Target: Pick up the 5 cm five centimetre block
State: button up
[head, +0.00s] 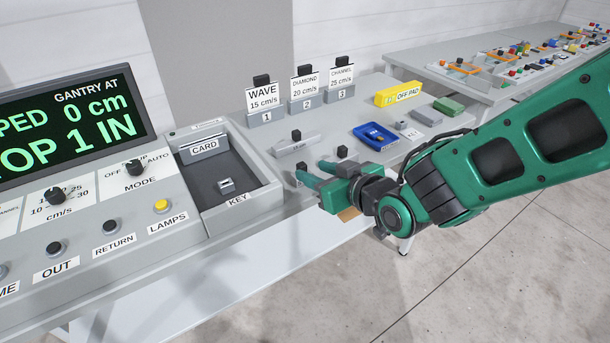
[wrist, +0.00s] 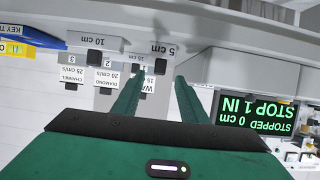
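The 5 cm block (wrist: 163,48) is a small grey block with a black knob, its label upside down in the wrist view. It lies just beyond the two green fingertips of my gripper (wrist: 159,78), in line with the gap between them. In the head view, my gripper (head: 311,172) is low over the front edge of the grey table. The 5 cm block's black knob (head: 301,166) shows at the fingertips there; its body is mostly hidden behind the fingers. My gripper is open, with nothing between the fingers; I cannot tell whether it touches the block.
Three labelled pattern blocks (head: 304,104) stand at the back. A blue tray (head: 376,137) and yellow box (head: 398,94) are to the right, the control console (head: 110,225) to the left.

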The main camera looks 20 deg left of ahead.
aim_at(300, 164)
jog(key=x, duration=1)
jog(key=shift+w+a, duration=0.2)
jog(key=shift+w, duration=0.1)
jog(key=shift+c, duration=0.3)
grip_shut()
